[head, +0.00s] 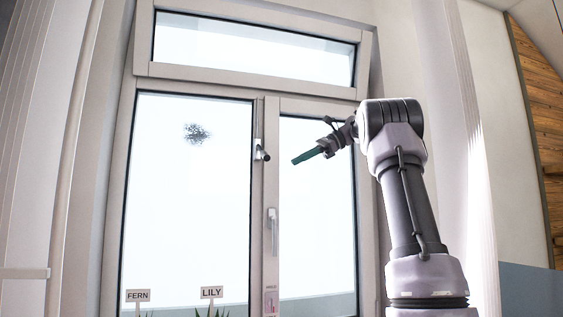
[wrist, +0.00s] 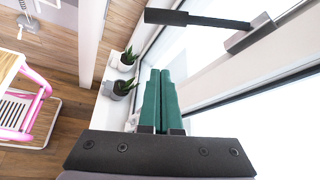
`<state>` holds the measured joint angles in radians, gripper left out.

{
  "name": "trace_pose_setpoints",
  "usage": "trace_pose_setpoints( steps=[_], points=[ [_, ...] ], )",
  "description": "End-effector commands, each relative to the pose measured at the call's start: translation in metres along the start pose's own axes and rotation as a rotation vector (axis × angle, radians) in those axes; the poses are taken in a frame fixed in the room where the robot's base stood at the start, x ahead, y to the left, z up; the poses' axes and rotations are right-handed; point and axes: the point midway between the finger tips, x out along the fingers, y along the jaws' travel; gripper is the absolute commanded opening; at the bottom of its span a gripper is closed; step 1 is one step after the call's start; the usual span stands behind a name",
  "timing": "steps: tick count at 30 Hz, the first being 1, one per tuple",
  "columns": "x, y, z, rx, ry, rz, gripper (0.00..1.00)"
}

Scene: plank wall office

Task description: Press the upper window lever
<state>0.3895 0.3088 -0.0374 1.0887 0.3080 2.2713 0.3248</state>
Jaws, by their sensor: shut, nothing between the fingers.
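The upper window lever (head: 262,153) is a dark bar on a pale mount, high on the middle post between the two window panes. In the wrist view the lever (wrist: 195,19) is a dark bar across the top, joined to a grey mount on the frame. My gripper (head: 296,160) is to the right of the lever in the head view, apart from it, and points left. Its green fingers (wrist: 162,74) are shut side by side with nothing between them. In the wrist view they lie below the lever bar, with a visible gap.
A lower window handle (head: 272,232) hangs vertically on the same post. Signs reading FERN (head: 138,295) and LILY (head: 211,292) stand at the bottom. Potted plants (wrist: 122,88) sit on the sill. A pink chair frame (wrist: 30,110) is on the floor at left.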

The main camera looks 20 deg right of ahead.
Motion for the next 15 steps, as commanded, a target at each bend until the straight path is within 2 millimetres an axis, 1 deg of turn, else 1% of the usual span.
trace_pose_setpoints(
  steps=[5, 9, 15],
  points=[
    [0.026, 0.001, 0.001, -0.002, -0.001, 0.003, 0.00],
    [0.057, 0.001, 0.001, -0.003, -0.002, 0.004, 0.00],
    [0.098, 0.001, 0.001, -0.002, -0.001, 0.003, 0.00]
  ],
)
